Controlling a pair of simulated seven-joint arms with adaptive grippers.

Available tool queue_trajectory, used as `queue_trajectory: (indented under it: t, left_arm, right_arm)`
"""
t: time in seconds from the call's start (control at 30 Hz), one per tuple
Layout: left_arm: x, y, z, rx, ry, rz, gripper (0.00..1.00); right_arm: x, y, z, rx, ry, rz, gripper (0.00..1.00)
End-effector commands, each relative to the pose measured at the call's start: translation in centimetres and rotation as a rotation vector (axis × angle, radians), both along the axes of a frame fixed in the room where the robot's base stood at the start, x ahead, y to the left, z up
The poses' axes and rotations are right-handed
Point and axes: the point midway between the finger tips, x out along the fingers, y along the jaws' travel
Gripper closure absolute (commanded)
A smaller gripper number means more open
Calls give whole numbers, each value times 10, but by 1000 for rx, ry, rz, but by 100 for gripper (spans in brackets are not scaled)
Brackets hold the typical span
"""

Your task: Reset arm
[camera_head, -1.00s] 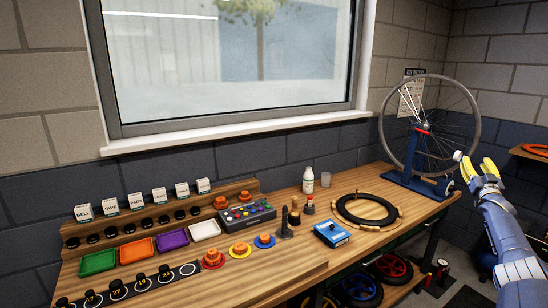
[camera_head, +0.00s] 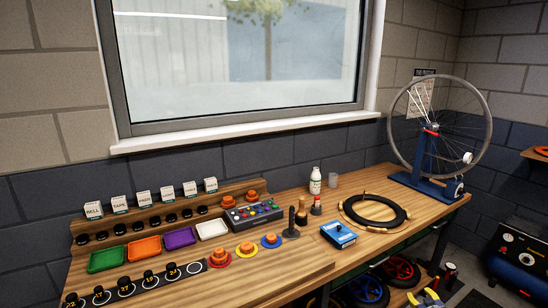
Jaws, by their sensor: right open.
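The rest of my right arm is out of the frame. My left gripper is not in view.
The wooden bench (camera_head: 290,262) holds coloured trays, labelled boxes, a blue box (camera_head: 338,235), a black tyre ring (camera_head: 374,212) and a bottle (camera_head: 315,181). A wheel in a blue stand (camera_head: 424,183) is at its right end. Wheels lie below; a dark machine (camera_head: 520,257) stands right.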

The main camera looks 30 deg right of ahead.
Motion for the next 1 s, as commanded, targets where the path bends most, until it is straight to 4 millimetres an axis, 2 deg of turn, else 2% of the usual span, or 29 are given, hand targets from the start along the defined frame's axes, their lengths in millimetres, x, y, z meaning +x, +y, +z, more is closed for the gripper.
queue_trajectory:
  t: [0.03,0.2,0.37,0.5,0.67,0.8,1.0]
  left_arm:
    - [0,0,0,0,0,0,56]
    - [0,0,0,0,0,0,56]
    - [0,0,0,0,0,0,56]
    - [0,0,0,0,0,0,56]
    - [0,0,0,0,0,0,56]
    - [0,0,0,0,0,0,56]
    - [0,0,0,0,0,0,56]
  right_arm:
    - [-8,21,-28,19,44,13,54]
    - [-39,89,-108,70,189,64,54]
    - [-74,160,-175,119,319,119,54]
    - [-109,225,-227,161,429,173,54]
    - [-153,304,-276,209,549,244,54]
    - [-193,376,-312,252,650,312,54]
    - [-254,482,-348,314,780,417,54]
